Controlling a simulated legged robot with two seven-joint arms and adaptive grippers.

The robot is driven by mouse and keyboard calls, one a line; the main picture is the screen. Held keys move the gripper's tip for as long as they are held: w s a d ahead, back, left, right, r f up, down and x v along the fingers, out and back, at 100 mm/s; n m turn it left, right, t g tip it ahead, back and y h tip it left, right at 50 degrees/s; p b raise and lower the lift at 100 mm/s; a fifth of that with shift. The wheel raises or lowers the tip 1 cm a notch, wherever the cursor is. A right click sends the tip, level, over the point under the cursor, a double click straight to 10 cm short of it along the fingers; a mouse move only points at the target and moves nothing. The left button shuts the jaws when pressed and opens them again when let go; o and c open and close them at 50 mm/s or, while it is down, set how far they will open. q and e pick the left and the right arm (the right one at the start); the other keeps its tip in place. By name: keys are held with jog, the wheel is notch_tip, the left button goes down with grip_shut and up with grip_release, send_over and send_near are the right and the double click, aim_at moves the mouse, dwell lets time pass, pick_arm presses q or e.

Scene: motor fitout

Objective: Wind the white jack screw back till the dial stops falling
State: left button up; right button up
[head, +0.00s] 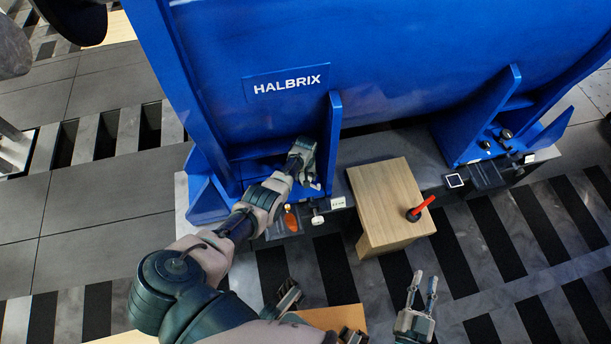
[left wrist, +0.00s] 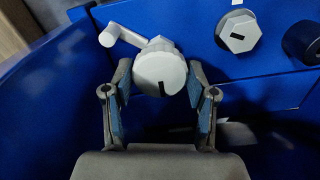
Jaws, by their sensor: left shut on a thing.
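In the left wrist view a white round screw head (left wrist: 160,72) with a black mark sits between the two fingers of my left gripper (left wrist: 160,95), which is shut on it. A white crank-like arm (left wrist: 122,34) sticks out behind it to the upper left. In the head view my left gripper (head: 302,158) is at the foot of the blue motor (head: 400,70), beside an upright blue rib, and hides the screw. My right gripper (head: 420,300) is open and empty at the lower right, away from the motor. No readable dial face shows.
A white hex head (left wrist: 239,33) and a dark round part (left wrist: 302,40) are right of the screw. A wooden block (head: 388,195) bears a red-handled tool (head: 421,208). An orange item (head: 291,218) lies near my left arm. Slatted floor surrounds the base.

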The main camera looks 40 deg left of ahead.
pick_arm(q)
jog(key=shift+w+a+r+n, duration=0.15)
jog(key=shift+w+r+n, duration=0.3)
jog(key=shift+n, duration=0.15)
jog(key=o, duration=1.2)
jog(key=shift+c, duration=0.2)
jog(key=shift+s+f, duration=0.25)
jog(key=shift+r, duration=3.7)
